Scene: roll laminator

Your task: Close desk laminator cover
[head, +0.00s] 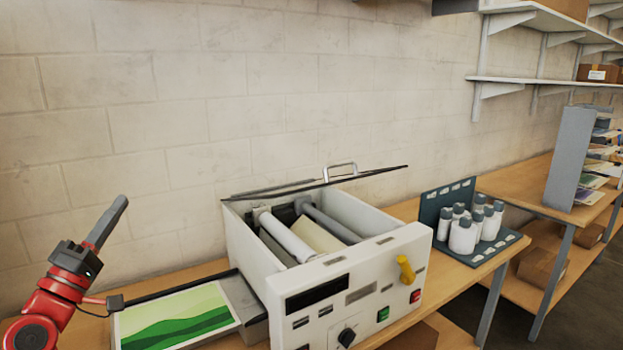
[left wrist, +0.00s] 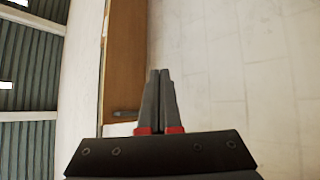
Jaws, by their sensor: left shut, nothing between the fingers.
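The desk laminator (head: 350,270) stands on the wooden table, a white box with rollers showing inside its open top. Its dark cover (head: 318,183) is raised at the back, seen nearly edge-on, with a metal handle (head: 340,170) on it. My left gripper (head: 122,203) is at the left of the head view, above the table, pointing up and apart from the laminator. Its fingers are shut and empty, as the left wrist view (left wrist: 160,75) also shows. My right gripper is not in view.
A green landscape print (head: 175,318) lies on the feed tray left of the laminator. A rack of white bottles (head: 463,235) stands to its right. A block wall (head: 200,110) is close behind. Shelves (head: 540,80) hang at the upper right. The air above the laminator is free.

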